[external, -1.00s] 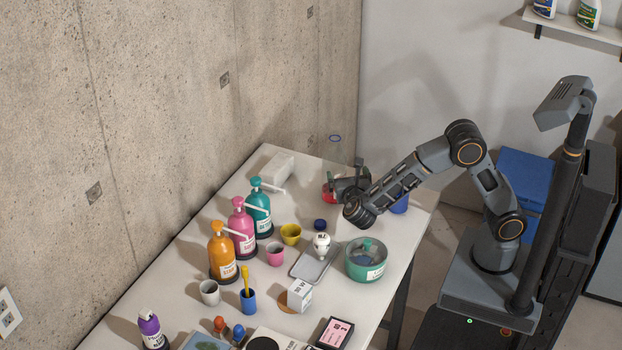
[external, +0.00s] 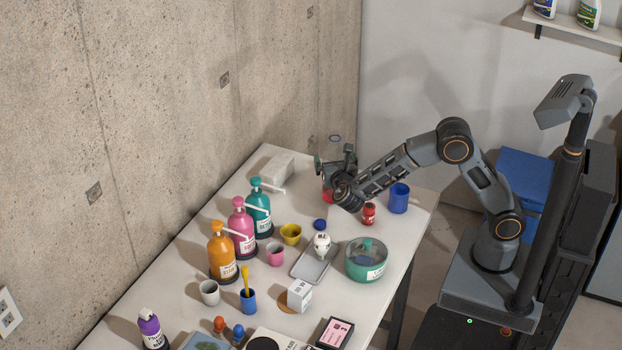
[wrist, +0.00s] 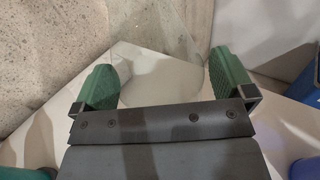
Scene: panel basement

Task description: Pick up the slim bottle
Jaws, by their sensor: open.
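A clear, see-through vessel (external: 328,196) with red at its base and a dark ring at its top stands at the far end of the table. It is probably the slim bottle; my gripper partly covers it. My gripper (external: 334,162) is at this vessel and is open. In the wrist view, the green-padded fingers of my gripper (wrist: 164,82) stand apart, with faint clear outlines (wrist: 158,62) between and beyond them. I cannot tell whether either finger touches the vessel.
A small red bottle (external: 369,214) and a blue cup (external: 398,198) stand right of my gripper. A white block (external: 270,168) lies to its left. Pump bottles (external: 259,210), a yellow cup (external: 290,234) and a teal bowl (external: 367,268) stand nearer. The concrete wall (external: 180,90) borders the table.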

